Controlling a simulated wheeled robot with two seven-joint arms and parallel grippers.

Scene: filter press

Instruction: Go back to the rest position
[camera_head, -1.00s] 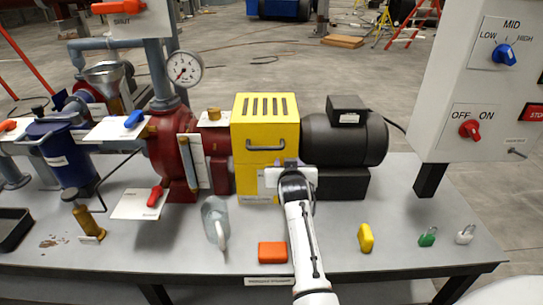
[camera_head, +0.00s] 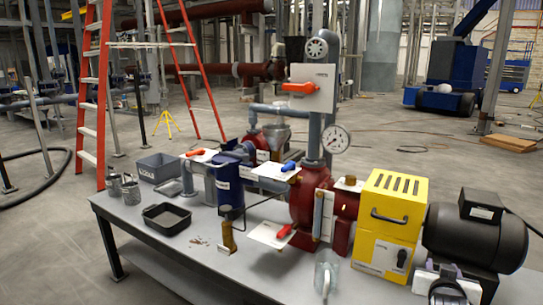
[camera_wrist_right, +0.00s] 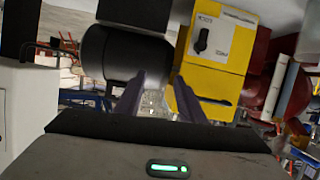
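My right gripper (camera_head: 447,285) is at the bottom right of the head view, in front of the black motor (camera_head: 475,235) and to the right of the yellow guard box (camera_head: 388,225). In the right wrist view its two fingers (camera_wrist_right: 160,88) stand apart with nothing between them. Beyond them are the motor (camera_wrist_right: 125,55) and the yellow box (camera_wrist_right: 222,55), whose front panel carries a black knob (camera_wrist_right: 202,40). My left gripper is not in view.
The grey bench (camera_head: 190,250) holds a black tray (camera_head: 167,216), a blue vessel (camera_head: 228,178), a red pump (camera_head: 308,195) and a clear jug (camera_head: 327,272). Metal cups (camera_head: 130,190) and a grey bin (camera_head: 158,168) stand at the left. A red ladder (camera_head: 93,100) stands behind.

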